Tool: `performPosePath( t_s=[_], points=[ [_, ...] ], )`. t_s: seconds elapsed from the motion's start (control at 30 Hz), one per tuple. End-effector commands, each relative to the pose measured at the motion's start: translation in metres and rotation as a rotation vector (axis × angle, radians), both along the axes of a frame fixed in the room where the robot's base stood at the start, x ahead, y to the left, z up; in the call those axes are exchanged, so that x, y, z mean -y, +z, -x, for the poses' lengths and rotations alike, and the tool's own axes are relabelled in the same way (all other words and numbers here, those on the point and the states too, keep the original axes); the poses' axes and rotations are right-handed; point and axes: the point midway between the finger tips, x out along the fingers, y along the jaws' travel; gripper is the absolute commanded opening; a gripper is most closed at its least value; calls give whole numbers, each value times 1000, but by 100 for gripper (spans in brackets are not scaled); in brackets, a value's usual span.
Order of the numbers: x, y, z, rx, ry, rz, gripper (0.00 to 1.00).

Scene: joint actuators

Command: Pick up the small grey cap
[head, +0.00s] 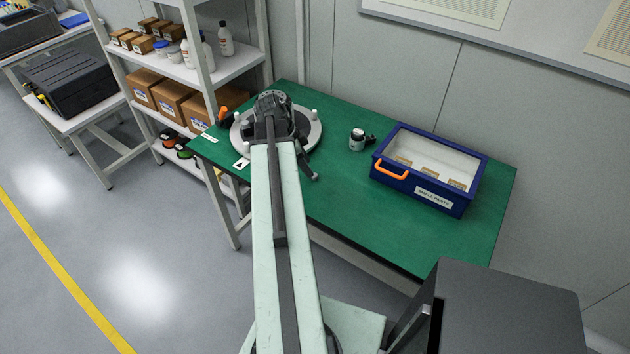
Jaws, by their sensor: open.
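My arm reaches forward from the bottom of the head view. Its dark end with my gripper (273,102) is over the round grey disc (311,139) on the green table. My gripper is open; its fingertips are hard to make out against the dark parts around them. I cannot single out the small grey cap with certainty. A small pale grey knob-like piece (315,113) stands at the disc's right edge. A dark lever (306,160) with a light grey end (314,176) sticks out in front of the disc. My arm hides part of the disc.
A blue box (414,192) with a clear top and orange handle (390,170) sits farther right. The green table (370,222) is clear in front. Shelving (225,66) stands at left.

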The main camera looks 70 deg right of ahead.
Motion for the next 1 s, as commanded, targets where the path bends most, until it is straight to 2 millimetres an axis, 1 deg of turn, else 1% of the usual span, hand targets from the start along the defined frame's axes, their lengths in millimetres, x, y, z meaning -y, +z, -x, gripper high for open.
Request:
performPosePath(
  t_s=[0.07, 0.13, 0.3, 0.37, 0.43, 0.6, 0.63, 0.67, 0.7, 0.8, 1.0],
  points=[
    [1, -3, 1, 0, 0, 0, 47],
    [3, -11, 3, 0, 1, 0, 47],
    [12, -41, 12, 0, 0, -1, 47],
    [13, -48, 15, 0, 0, -1, 47],
    [14, -49, 17, -1, 1, -1, 47],
    [14, -45, 17, 0, 2, -1, 47],
    [14, -45, 17, 1, 1, -1, 44],
    [14, -45, 17, 1, 1, -1, 35],
    [14, -45, 17, 1, 1, -1, 24],
    [14, -45, 17, 0, 1, 0, 0],
    [15, -45, 18, 0, 1, 0, 0]
  ],
)
